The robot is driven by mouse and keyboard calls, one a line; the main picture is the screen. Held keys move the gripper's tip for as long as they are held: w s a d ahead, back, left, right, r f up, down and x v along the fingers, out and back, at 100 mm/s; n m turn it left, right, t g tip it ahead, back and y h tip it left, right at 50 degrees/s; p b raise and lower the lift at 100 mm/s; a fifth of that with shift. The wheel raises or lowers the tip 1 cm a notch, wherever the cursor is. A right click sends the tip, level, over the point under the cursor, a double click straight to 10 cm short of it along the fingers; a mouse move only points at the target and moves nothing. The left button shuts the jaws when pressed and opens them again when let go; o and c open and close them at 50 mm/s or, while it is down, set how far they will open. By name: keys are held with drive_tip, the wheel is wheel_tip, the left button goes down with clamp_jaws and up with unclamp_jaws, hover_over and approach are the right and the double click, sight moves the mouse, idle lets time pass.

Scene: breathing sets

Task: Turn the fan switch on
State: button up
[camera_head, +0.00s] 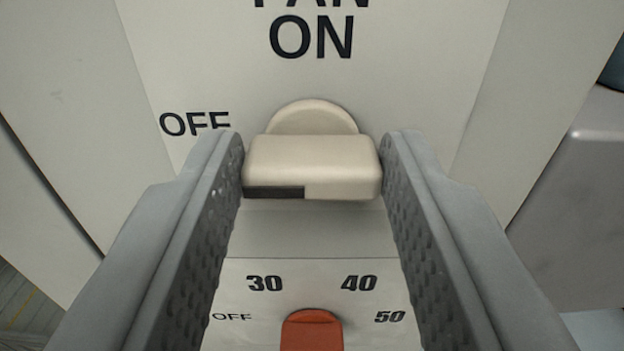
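The fan switch (312,167) is a beige knob with a wide bar grip on a round base, on a pale panel. Its bar lies level, and a dark mark on its front edge covers the left half, on the side of the OFF label (194,123). The ON label (311,37) is above the knob. My gripper (312,160) has one grey finger at each end of the bar. Both fingertips meet the bar's ends with no visible gap, so it looks shut on the switch.
Below the switch is a second dial with a red-orange knob (312,330), with markings OFF, 30, 40 and 50 around it. It lies between my fingers in the picture. A grey block (585,190) stands at the right. The floor shows at the lower left.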

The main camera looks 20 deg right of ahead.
drive_tip(key=shift+m, duration=0.3)
drive_tip(key=m, duration=0.4)
drive_tip(key=shift+d, duration=0.1)
drive_tip(key=m, duration=0.5)
drive_tip(key=shift+d+f, duration=0.1)
drive_tip(key=shift+f, duration=0.05)
drive_tip(key=m, duration=0.4)
drive_tip(key=shift+s+f+m, duration=0.1)
drive_tip(key=shift+f+m, duration=0.1)
drive_tip(key=shift+m, duration=1.9)
drive_tip(key=o, duration=1)
